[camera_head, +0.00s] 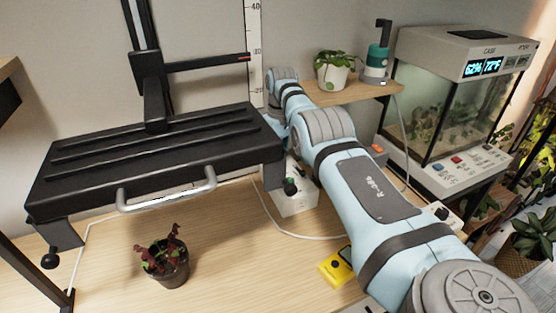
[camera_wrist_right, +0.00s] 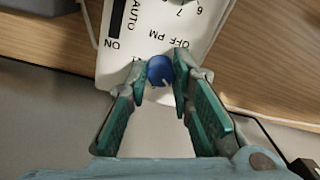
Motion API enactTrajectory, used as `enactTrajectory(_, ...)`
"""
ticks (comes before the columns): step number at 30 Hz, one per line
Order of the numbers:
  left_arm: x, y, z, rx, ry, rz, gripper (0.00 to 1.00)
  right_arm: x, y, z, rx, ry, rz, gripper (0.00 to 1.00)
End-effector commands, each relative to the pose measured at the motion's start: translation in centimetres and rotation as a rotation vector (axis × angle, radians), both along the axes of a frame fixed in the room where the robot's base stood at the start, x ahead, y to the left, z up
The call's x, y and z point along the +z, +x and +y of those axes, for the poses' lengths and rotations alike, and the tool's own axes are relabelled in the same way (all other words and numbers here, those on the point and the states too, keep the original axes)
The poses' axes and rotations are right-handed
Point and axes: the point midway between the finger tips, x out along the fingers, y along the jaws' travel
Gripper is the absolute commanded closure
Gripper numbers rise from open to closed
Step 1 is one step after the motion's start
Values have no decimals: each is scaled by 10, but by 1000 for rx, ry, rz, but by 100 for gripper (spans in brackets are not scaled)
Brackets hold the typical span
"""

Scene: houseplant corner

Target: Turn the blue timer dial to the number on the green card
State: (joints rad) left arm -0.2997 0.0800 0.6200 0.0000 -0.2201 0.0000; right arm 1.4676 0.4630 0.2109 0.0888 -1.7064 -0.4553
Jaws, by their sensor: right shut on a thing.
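The blue timer dial (camera_wrist_right: 159,70) is between the fingertips of my right gripper (camera_wrist_right: 161,77) in the right wrist view. The gripper is shut on it. The dial sits at the edge of a white panel (camera_wrist_right: 143,58) with printed "AUTO", "ON", "OFF", "PM" and numbers such as 6 and 7. Part of the number ring is out of frame or behind the fingers. In the head view a white box (camera_head: 298,206) stands on the table past my right arm, with a dark green part on it; the arm hides much there. I see no green card. My left gripper is out of view.
A black slatted stand (camera_head: 150,165) with a metal handle is at the left. A small potted plant (camera_head: 165,262) and a yellow device (camera_head: 336,268) are on the table. A shelf (camera_head: 340,94) holds a white-potted plant and bottle. A glass terrarium (camera_head: 450,105) stands right.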

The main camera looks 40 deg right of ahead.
Motion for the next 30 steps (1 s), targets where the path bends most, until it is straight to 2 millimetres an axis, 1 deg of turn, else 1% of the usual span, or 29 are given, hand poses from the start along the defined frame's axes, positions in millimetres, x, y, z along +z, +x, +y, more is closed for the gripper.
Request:
enactTrajectory(1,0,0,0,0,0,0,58,-3,-2,2,1,5,12,100)
enactTrajectory(3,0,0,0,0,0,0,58,-3,-2,2,1,5,12,100)
enactTrajectory(4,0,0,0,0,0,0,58,-3,-2,2,1,5,12,74)
enactTrajectory(7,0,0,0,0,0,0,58,-3,-2,1,0,4,10,58)
enactTrajectory(17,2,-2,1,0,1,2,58,0,-1,1,-8,2,5,58)
enactTrajectory(20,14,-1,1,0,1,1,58,3,-1,0,-48,1,6,58)
enactTrajectory(22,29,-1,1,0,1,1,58,6,-1,0,-108,1,7,58)
enactTrajectory(23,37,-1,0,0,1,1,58,8,-1,0,-143,1,7,58)
enactTrajectory(26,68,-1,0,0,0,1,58,12,-2,0,-320,1,8,58)
enactTrajectory(27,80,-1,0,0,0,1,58,13,-2,1,-427,1,7,58)
enactTrajectory(29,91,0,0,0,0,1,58,11,-1,1,-602,1,4,58)
enactTrajectory(30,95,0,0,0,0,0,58,9,-2,1,-718,0,5,58)
